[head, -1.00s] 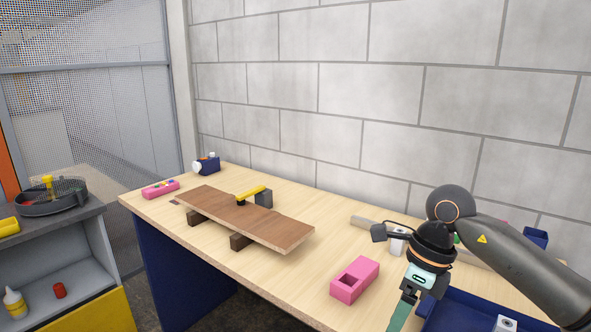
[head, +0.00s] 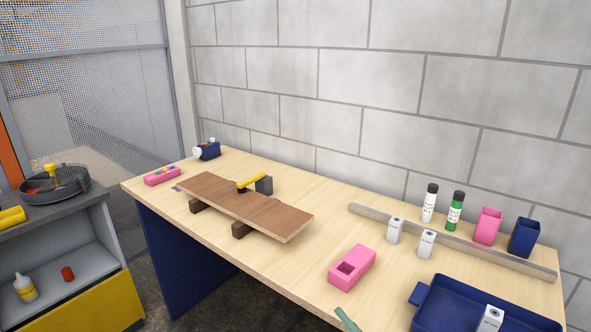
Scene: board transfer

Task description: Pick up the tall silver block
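Two small upright silver-white blocks with dark marks stand on the table in front of a long grey bar, a left one (head: 394,231) and a right one (head: 426,244). A third similar block (head: 490,319) stands in the blue tray, cut off by the bottom edge. I cannot tell for sure which is the tall one; the two on the table look alike in height. The rest of that gripper is out of view. My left gripper is not in view.
The grey bar (head: 488,256) lies behind the blocks, with two bottles, a pink cup (head: 488,226) and a blue cup (head: 524,237) behind it. A pink hollow block (head: 352,267) and the blue tray (head: 420,318) are nearby. A brown board (head: 225,200) rests on supports at left.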

